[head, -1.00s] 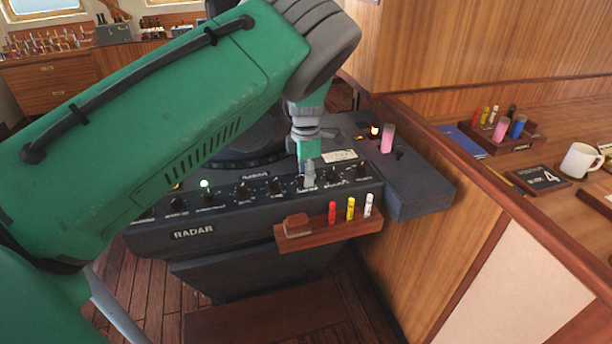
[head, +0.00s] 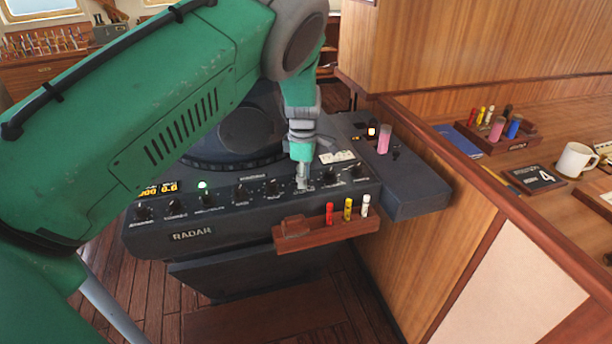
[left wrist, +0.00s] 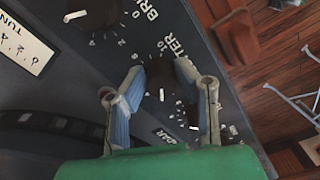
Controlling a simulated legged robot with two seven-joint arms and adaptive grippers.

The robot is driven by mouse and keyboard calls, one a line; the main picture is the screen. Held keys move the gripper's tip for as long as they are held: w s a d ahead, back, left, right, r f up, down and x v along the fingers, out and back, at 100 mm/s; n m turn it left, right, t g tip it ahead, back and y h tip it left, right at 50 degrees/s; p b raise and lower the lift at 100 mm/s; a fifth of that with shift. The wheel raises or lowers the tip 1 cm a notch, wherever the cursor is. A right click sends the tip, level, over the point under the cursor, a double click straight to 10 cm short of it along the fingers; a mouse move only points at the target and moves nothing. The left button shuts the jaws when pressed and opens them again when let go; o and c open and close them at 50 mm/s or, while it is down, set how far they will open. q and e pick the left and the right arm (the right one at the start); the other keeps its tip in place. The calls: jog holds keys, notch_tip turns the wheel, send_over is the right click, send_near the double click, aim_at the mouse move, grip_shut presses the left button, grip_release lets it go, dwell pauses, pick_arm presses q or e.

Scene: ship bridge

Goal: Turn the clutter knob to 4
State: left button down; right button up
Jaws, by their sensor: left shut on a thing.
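The dark radar console (head: 228,236) has a row of black knobs along its sloped front. My left gripper (head: 302,182) points down onto a knob right of the row's middle. In the left wrist view its two fingers (left wrist: 165,82) are closed on the sides of a black knob (left wrist: 164,80) with a white pointer line. The lettering beside it is partly hidden and ends in "TTER"; a 10 shows near it. The fingers hide most of the scale, so I cannot read the setting. A placard (head: 538,179) on the right desk shows a 4. My right gripper is not in view.
A wooden tray (head: 325,232) with red, yellow and white markers juts from the console's front. A pink cylinder (head: 384,140) stands on the console's right wing. A wooden partition (head: 440,250) rises at the right. Another knob (left wrist: 92,12) sits beside the held one.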

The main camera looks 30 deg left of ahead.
pick_arm(q)
jog(key=m, duration=0.4)
jog(key=shift+s+a+m, duration=0.1)
jog(key=shift+a+m, duration=0.15)
jog(key=shift+m, duration=0.05)
jog(key=m, duration=0.3)
jog(key=shift+a+r+m+p, duration=0.1)
jog(key=shift+m+p, duration=0.2)
jog(key=m, duration=0.4)
jog(key=shift+r+m, duration=0.1)
jog(key=shift+m, duration=1.9)
jog(key=shift+w, duration=0.2)
jog(key=c, duration=1.5)
grip_release()
jog(key=shift+o, duration=1.2)
jog(key=shift+f, duration=0.25)
